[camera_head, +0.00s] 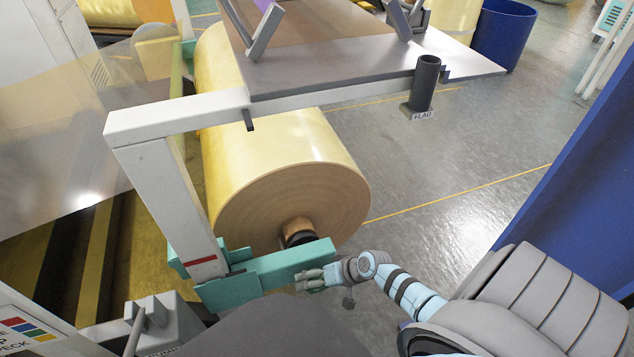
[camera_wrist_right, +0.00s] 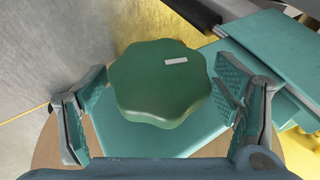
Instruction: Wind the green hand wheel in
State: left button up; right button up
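The green hand wheel (camera_wrist_right: 160,85) is a lobed knob with a small white mark on its face, seen in the right wrist view. It sits on the teal arm (camera_wrist_right: 145,140) of the roll stand. My right gripper (camera_head: 314,279) is at the right end of that teal arm (camera_head: 290,262) in the head view. In the wrist view its two fingers stand on either side of the wheel, open, with a gap on the left side; the right finger is close to the wheel's edge. In the head view the wheel is not clearly visible behind the gripper. My left gripper is not in view.
A large yellow roll (camera_head: 270,150) lies behind the teal arm, its core near my gripper. A grey frame (camera_head: 170,180) stands left, with a shelf above. A cup labelled FLAG (camera_head: 424,85) stands on the right. A blue panel (camera_head: 580,180) bounds the right; floor lies between.

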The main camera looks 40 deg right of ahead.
jog(key=v, duration=1.2)
